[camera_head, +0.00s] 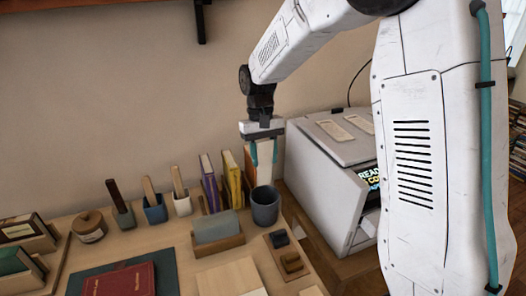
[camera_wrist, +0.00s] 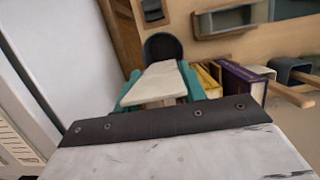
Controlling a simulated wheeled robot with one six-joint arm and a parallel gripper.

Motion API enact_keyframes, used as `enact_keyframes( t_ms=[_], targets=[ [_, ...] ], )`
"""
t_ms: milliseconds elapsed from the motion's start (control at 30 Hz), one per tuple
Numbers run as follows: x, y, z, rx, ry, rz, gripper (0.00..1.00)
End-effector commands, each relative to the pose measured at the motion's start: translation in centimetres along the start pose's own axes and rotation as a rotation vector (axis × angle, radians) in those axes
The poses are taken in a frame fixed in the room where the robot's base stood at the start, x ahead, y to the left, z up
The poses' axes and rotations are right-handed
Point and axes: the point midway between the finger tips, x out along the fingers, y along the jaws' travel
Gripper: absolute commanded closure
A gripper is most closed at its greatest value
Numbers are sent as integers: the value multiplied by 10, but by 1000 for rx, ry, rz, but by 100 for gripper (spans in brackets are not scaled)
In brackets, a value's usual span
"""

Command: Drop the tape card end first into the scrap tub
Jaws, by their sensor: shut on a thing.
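A pale tape card (camera_head: 264,152) is held between the teal fingers of my gripper (camera_head: 264,154), which is shut on it and points down. In the wrist view the card (camera_wrist: 158,82) is a whitish strip reaching out past the fingers (camera_wrist: 158,88) toward the tub. The scrap tub appears to be the dark grey round cup (camera_head: 265,208) on the table, below the card in the head view. Its dark mouth (camera_wrist: 162,47) shows just beyond the card's far end in the wrist view. I cannot tell the exact gap between card and rim.
Purple and yellow books (camera_head: 222,184) stand left of the tub. A grey-blue block in a wooden holder (camera_head: 217,235) is in front of them. A wooden tray with dark pieces (camera_head: 288,256) lies nearer. A white machine (camera_head: 325,180) stands close on the right.

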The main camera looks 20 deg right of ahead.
Motion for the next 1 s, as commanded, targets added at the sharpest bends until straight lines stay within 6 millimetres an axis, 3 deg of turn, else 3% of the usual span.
enact_keyframes(
  t_ms=[500,700,1000],
  targets=[
    [60,0,-14,-1,-3,0,80],
    [73,-1,-17,-1,-1,0,80],
    [77,-1,-18,-1,1,0,80]
  ],
)
